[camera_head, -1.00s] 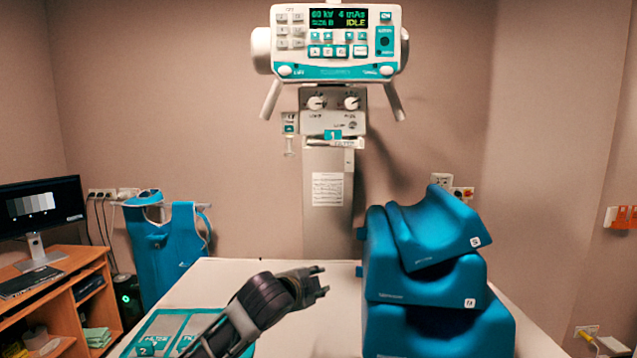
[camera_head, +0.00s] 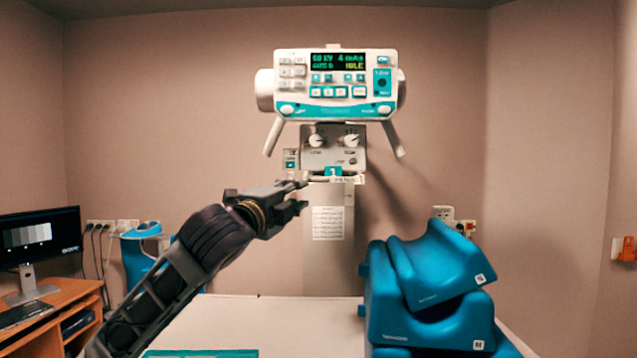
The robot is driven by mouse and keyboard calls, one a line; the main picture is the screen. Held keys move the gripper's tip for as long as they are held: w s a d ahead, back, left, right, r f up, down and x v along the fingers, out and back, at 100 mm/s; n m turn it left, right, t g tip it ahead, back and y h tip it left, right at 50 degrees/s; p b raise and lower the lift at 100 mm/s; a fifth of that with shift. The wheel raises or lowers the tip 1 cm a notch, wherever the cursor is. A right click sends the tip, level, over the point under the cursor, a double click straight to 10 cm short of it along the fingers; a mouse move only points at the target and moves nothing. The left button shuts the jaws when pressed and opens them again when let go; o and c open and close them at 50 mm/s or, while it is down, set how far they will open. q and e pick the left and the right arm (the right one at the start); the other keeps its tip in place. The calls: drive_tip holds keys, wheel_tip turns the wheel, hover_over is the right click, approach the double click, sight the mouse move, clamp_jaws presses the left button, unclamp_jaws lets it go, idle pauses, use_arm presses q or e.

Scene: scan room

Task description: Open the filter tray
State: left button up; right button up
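The filter tray (camera_head: 347,179) shows as a thin pale strip at the bottom of the grey collimator box (camera_head: 318,160). A teal label marked 1 (camera_head: 333,171) sits just above it. My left gripper (camera_head: 303,196) is raised to the tray's left end, with its two fingers apart and pointing right. The upper finger overlaps the left end of the strip in the picture; I cannot tell whether it touches. Nothing shows between the fingers. My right gripper is not in view.
The control panel (camera_head: 336,84) with side handles hangs above the collimator. Stacked blue cushions (camera_head: 430,290) stand on the table (camera_head: 270,320) at right. A teal mat (camera_head: 200,354) lies at the near edge. A desk with a monitor (camera_head: 38,237) is at left.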

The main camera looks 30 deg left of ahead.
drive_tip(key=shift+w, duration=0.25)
use_arm(q)
drive_tip(key=p, duration=0.3)
approach(317, 180)
drive_tip(key=x, duration=0.4)
drive_tip(key=shift+w, duration=0.1)
drive_tip(key=p+x, duration=0.1)
drive_tip(key=x, duration=0.2)
drive_tip(key=shift+w, duration=0.35)
drive_tip(key=shift+p+x, duration=0.4)
drive_tip(key=shift+x, duration=0.9)
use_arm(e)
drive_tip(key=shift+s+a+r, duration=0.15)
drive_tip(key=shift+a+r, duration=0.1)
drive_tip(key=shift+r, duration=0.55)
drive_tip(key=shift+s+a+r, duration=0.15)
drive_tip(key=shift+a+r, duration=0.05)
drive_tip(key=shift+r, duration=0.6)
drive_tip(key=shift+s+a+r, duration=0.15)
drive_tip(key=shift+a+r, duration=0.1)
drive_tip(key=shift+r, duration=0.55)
use_arm(q)
drive_tip(key=shift+c, duration=0.5)
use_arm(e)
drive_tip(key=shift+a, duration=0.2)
